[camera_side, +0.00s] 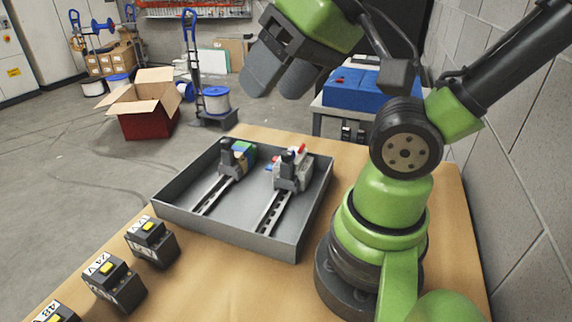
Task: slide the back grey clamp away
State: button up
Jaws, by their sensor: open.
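Two clamp-like tools lie in a shallow grey tray (170,208) on the table. The left one (217,189) has a dark slotted bar, a grey head and green and blue parts at its far end. The right one (273,206) has a similar bar, a larger grey head and small red and blue parts. Both bars run toward the near side of the tray. I cannot tell which one is the back grey clamp. My gripper (279,80) is open and empty, high above the far side of the tray, apart from both tools.
A blue case (355,90) stands on a stand behind the table. A block wall (515,160) rises at the right. Bare table (225,280) lies in front of the tray.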

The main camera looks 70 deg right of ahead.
jog(key=f+n+g+h, duration=0.1)
jog(key=f+g, duration=0.1)
jog(key=w+d+f+n+g+h, duration=0.1)
jog(key=f+g, duration=0.1)
jog(key=d+f+n+g+h, duration=0.1)
jog(key=f+n+g, duration=0.1)
jog(key=shift+w+d+f, duration=0.2)
jog(key=shift+w+f, duration=0.05)
jog(key=shift+c, duration=0.2)
jog(key=n+g+h, duration=0.1)
jog(key=n+h, duration=1.1)
jog(key=n, duration=0.6)
send_near(285, 171)
jog(key=x, duration=0.9)
jog(key=shift+d, duration=0.2)
